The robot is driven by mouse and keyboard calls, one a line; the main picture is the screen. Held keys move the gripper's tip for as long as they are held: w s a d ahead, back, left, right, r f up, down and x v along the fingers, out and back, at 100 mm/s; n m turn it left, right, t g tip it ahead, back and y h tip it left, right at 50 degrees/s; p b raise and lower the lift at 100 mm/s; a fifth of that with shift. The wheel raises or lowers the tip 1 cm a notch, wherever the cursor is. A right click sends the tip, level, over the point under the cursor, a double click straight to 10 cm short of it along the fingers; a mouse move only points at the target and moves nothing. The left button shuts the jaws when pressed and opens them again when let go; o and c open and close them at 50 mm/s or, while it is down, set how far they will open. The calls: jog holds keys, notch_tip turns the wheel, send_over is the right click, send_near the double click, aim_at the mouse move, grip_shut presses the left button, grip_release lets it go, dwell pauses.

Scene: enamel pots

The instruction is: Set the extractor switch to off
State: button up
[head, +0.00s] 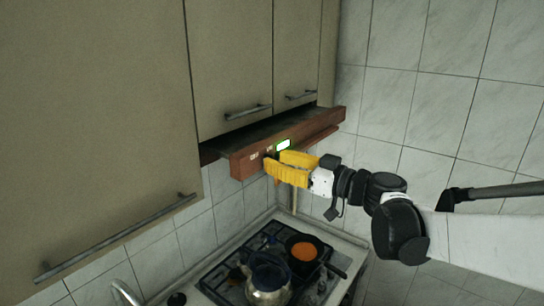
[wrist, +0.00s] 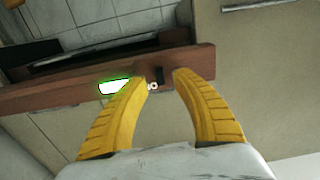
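The extractor hood has a reddish-brown front panel (head: 240,164) under the wall cupboards; the panel (wrist: 50,98) also crosses the wrist view. A white rectangle with a green edge (head: 283,145) is on the panel; it shows left of the fingers in the wrist view (wrist: 113,87). A small dark upright piece (wrist: 158,75), perhaps the switch, shows between my fingertips, with a small pale mark beside it. Its setting cannot be read. My gripper (head: 274,160) has yellow fingers, open, at the panel's front. In the wrist view my gripper (wrist: 163,76) is empty; contact cannot be told.
Cupboard doors with bar handles (head: 248,111) hang above the hood. Below is a gas stove (head: 232,278) with a kettle (head: 268,280) and a dark pan (head: 304,250) holding something orange. The tiled wall (head: 430,100) is to the right.

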jog(key=shift+w+a, duration=0.45)
jog(key=shift+a, duration=0.15)
grip_shut()
